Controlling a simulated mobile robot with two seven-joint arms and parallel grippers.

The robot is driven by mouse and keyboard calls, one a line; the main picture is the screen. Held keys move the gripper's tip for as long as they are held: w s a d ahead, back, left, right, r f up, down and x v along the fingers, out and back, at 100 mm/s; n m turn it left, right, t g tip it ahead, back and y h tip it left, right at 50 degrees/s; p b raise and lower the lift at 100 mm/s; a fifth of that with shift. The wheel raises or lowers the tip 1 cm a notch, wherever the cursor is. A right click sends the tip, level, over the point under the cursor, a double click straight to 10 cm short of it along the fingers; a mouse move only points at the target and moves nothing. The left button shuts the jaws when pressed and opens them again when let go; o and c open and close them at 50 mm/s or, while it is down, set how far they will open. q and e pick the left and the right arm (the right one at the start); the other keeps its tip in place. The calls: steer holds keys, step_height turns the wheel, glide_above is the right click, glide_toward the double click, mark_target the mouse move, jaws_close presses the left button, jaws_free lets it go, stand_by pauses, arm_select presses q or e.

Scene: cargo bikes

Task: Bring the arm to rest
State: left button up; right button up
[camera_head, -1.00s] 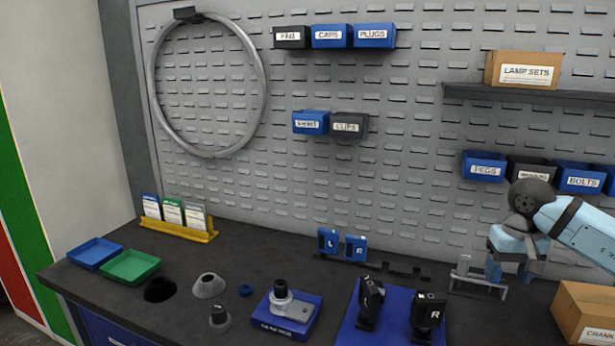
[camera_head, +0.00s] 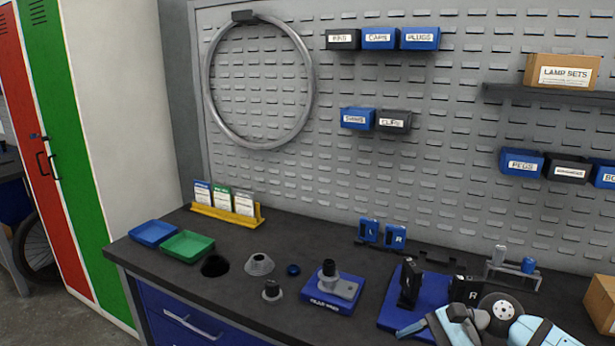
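My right arm comes in at the bottom right edge, pale blue and grey with a round dark joint. My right gripper (camera_head: 425,326) is low over the front of the blue mat (camera_head: 394,316), partly cut off by the frame edge, and its fingers cannot be read clearly. My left arm and gripper are out of view. A small metal rack (camera_head: 513,278) behind the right arm bears a grey cylinder (camera_head: 500,255) and a blue cylinder (camera_head: 528,265). The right gripper is apart from both cylinders. A black pedal-like part (camera_head: 410,285) stands on the mat, and another marked R (camera_head: 466,289) is partly hidden by my arm.
A cardboard box (camera_head: 602,303) stands at the right.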

steer(key=s+a+f+m+t+y, duration=0.1)
steer(key=a+m+t+y, duration=0.3)
steer(key=m, duration=0.5)
steer(key=s+a+m+t+y, duration=0.25)
steer(key=m+t, duration=0.25)
steer(key=m, duration=0.4)
steer(key=s+d+f+n+t+h, duration=0.1)
steer(key=s+d+f+n+h, duration=0.1)
steer(key=s+f+n+h, duration=0.9)
steer(key=s+d+f+n+t+h, duration=0.1)
steer(key=s+f+n+h, duration=0.35)
steer(key=f+n, duration=1.25)
arm_select(q)
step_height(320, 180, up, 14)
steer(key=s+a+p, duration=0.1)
steer(key=p, duration=1.5)
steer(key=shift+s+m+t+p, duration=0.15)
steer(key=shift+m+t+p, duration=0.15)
arm_select(e)
step_height(320, 180, up, 19)
steer(key=d+n, duration=0.1)
steer(key=n, duration=0.4)
steer(key=shift+s+d+h, duration=0.2)
steer(key=shift+d+h, duration=0.1)
steer(key=shift+h, duration=0.1)
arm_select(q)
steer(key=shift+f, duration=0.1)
